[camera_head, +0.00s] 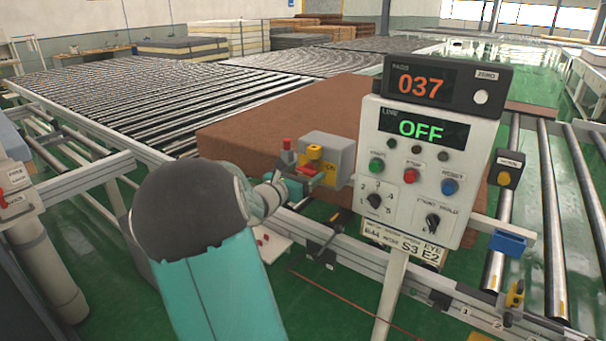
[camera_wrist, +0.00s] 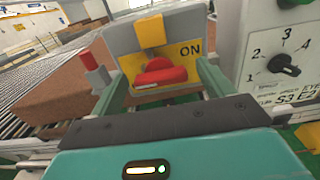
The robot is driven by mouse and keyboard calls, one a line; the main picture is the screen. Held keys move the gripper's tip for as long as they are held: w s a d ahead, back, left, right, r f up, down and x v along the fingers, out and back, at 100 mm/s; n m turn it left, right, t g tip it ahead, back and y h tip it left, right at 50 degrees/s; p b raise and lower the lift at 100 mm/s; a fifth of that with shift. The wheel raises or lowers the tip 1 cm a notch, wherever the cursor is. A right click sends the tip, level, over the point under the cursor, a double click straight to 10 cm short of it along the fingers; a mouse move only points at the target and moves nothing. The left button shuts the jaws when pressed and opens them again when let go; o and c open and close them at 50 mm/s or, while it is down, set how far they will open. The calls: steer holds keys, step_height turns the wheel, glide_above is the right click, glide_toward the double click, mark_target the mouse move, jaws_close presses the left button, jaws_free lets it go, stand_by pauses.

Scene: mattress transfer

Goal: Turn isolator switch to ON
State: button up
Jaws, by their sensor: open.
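The isolator switch is a grey box (camera_head: 339,147) on the conveyor frame, left of the control panel. In the wrist view it shows a yellow face plate (camera_wrist: 192,62) with "ON" at its upper right, a yellow tab (camera_wrist: 150,32) above, and a red handle (camera_wrist: 160,74) lying roughly crosswise. My gripper (camera_wrist: 160,80) is open, with one teal finger on each side of the red handle. I cannot tell whether the fingers touch it.
The control panel (camera_head: 395,190) stands close to the right; its line display (camera_head: 421,130) reads OFF and the counter (camera_head: 420,85) reads 037. A red-topped post (camera_head: 287,156) stands just left of the switch. A brown mattress (camera_head: 250,125) lies behind on the rollers.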

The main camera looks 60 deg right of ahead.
steer(key=c, duration=1)
steer(key=shift+m, duration=0.3)
steer(key=m, duration=0.9)
steer(key=shift+s+f, duration=0.1)
steer(key=m, duration=0.4)
steer(key=shift+f+m, duration=0.15)
steer(key=shift+m, duration=1.95)
steer(key=shift+a, duration=0.1)
